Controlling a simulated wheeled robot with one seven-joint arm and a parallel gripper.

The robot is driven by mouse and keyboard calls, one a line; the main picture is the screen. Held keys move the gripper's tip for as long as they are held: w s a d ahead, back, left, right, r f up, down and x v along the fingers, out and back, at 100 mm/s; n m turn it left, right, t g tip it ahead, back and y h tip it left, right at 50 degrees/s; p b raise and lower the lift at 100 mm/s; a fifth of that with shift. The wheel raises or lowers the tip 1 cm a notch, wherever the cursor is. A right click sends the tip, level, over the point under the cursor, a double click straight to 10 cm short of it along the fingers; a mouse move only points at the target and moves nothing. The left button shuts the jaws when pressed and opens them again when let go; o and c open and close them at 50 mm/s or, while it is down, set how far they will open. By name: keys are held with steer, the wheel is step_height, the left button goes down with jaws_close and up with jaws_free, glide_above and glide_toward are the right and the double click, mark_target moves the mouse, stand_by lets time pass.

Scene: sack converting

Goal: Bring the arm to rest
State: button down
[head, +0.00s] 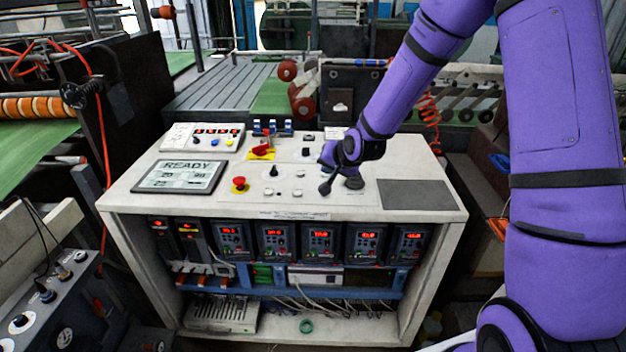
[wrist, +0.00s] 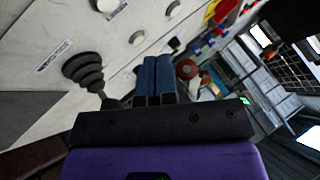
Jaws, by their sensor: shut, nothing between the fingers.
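My purple arm reaches in from the right in the head view. My gripper (head: 326,172) is above the right half of the white control console (head: 130,202). In the wrist view the two dark blue fingers of my gripper (wrist: 155,62) lie side by side, shut and empty. A black joystick with a ribbed boot (wrist: 84,70) stands just beside the fingers in the wrist view. In the head view the joystick boot (head: 354,183) is partly behind my gripper. I cannot tell whether the gripper touches the stick.
The console top carries a READY screen (head: 180,176), a red mushroom button (head: 239,183), a red switch on a yellow plate (head: 262,149) and a dark grey pad (head: 417,194). Drives with red displays (head: 272,240) sit below. Machinery crowds the back and left.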

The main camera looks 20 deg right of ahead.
steer(key=s+d+r+n+g+h, duration=0.2)
steer(key=s+d+r+n+h, duration=0.15)
steer(key=s+r, duration=1.4)
steer(key=s+d+r, duration=0.1)
steer(key=s+r, duration=0.2)
steer(key=s, duration=0.3)
steer(key=s+d+r+n+g, duration=0.1)
steer(key=s+r, duration=0.2)
steer(key=s, duration=0.4)
steer(key=s+r+n, duration=0.1)
steer(key=s+r, duration=0.1)
steer(key=s, duration=0.5)
steer(key=shift+d+r+y, duration=0.35)
steer(key=shift+d+r, duration=0.05)
